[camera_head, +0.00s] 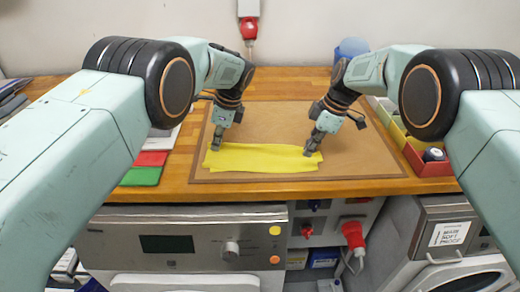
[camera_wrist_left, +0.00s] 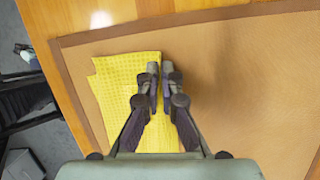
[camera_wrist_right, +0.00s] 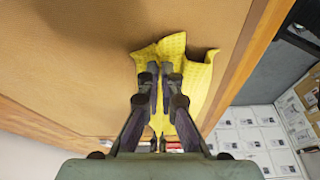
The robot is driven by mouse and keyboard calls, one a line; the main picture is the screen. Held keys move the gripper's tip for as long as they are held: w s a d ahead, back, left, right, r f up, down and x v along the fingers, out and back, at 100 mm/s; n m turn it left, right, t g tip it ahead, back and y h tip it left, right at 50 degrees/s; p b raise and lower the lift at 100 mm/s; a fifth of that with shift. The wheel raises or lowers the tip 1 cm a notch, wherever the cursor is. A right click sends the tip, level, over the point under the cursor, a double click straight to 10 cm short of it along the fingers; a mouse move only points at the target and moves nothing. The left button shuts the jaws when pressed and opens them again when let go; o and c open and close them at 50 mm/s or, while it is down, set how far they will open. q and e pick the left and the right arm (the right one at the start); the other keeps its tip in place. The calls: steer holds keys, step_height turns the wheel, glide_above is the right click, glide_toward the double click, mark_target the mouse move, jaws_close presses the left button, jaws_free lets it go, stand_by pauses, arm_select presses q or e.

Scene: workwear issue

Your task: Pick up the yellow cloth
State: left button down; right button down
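The yellow cloth (camera_head: 262,159) lies stretched out left to right on the brown mat, near the mat's front edge. My left gripper (camera_head: 217,141) is at the cloth's far left edge; its fingers are close together on the cloth's edge in the left wrist view (camera_wrist_left: 160,70). My right gripper (camera_head: 312,147) is at the cloth's right end. In the right wrist view its fingers (camera_wrist_right: 160,72) are closed on the cloth (camera_wrist_right: 195,75), which puckers and rises around them. The fingers hide the pinched cloth.
The brown mat (camera_head: 275,115) lies on a wooden counter (camera_head: 300,83). Green and red folded cloths (camera_head: 142,176) lie to the left. Bins, including a red one (camera_head: 428,165), stand to the right. A blue container (camera_head: 350,48) is at the back. The mat behind the cloth is clear.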

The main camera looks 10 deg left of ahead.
arm_select(q)
steer(key=shift+s+f, duration=0.1)
steer(key=shift+f, duration=0.05)
arm_select(e)
steer(key=shift+s+f, duration=0.1)
